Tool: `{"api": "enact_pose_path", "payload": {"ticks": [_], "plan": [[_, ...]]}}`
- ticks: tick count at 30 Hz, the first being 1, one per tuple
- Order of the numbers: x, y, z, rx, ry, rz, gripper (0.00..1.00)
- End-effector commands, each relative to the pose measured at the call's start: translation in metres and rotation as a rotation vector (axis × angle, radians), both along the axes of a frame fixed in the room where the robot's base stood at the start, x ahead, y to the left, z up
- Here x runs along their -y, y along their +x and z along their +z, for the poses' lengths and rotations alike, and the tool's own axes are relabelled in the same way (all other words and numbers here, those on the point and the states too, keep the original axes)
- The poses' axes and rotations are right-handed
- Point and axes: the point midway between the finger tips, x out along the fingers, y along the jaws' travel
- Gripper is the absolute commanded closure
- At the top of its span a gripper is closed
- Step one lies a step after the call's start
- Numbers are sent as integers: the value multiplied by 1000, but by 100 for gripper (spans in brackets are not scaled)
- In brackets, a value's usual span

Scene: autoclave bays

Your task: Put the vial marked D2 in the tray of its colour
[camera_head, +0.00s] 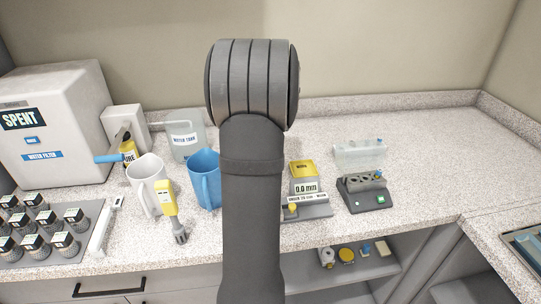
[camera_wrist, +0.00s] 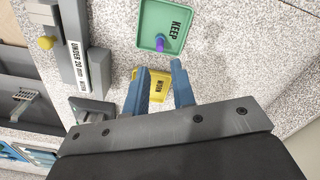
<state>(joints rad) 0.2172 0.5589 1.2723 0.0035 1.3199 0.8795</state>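I cannot read a D2 mark on anything in either view. Several small black-topped jars (camera_head: 64,240) with white labels stand in a grey rack at the left of the head view; their marks are too small to read. In the wrist view a green tray (camera_wrist: 150,22) marked KEEP has a small purple item (camera_wrist: 160,43) on it. A yellow tray (camera_wrist: 158,86) marked WORN shows between my fingers, beyond them.
A SPENT box (camera_head: 60,110) is at far left. The right counter is clear.

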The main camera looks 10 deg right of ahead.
Motion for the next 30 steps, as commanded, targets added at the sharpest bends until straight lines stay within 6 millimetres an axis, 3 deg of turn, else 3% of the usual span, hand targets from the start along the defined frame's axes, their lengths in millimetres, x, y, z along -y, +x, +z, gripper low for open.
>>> {"api": "enact_pose_path", "payload": {"ticks": [6,19,23,30], "plan": [[0,0,22,0,0,0,76],[0,0,22,-1,0,0,76],[0,0,11,-3,1,0,76],[0,-1,-33,-5,1,0,76]]}}
